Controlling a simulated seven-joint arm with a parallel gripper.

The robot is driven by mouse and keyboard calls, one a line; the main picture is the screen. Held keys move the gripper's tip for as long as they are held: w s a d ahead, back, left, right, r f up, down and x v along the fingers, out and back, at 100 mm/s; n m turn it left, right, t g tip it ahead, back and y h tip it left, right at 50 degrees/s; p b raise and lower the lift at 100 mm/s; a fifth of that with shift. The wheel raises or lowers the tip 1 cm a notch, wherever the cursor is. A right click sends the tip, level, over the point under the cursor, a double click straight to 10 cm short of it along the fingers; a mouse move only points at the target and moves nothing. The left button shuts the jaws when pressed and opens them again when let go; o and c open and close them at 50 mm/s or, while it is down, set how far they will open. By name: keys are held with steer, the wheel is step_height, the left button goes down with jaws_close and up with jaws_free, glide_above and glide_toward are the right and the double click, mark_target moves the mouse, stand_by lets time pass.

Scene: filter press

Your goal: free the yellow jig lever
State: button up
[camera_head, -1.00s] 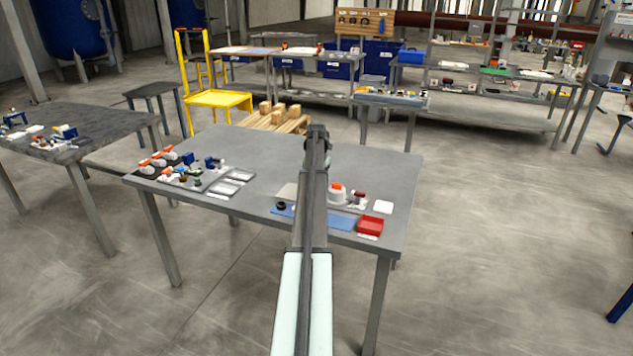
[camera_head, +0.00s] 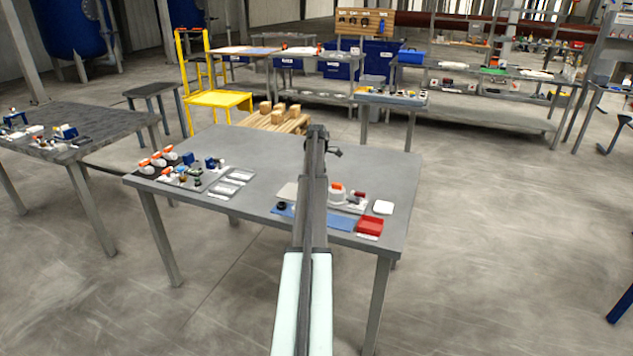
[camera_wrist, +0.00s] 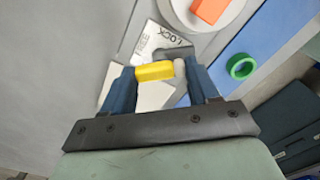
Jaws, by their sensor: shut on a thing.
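The yellow jig lever (camera_wrist: 154,72) shows in the wrist view between the two blue fingers of my gripper (camera_wrist: 160,69). My gripper is shut on it. A pale rounded piece (camera_wrist: 180,68) sits at the right end of the yellow part, beside the right finger. In the head view my own arm hides the lever and the fingertips.
A white round part with an orange block (camera_wrist: 209,10) stands beyond the plate. In the head view, a red tray (camera_head: 369,227) sits near the front right table edge.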

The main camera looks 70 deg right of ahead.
steer(key=m, duration=0.3)
steer(key=shift+m, duration=2.3)
steer(key=o, duration=0.8)
step_height(320, 180, up, 14)
steer(key=shift+f, duration=0.1)
steer(key=shift+w+a, duration=0.1)
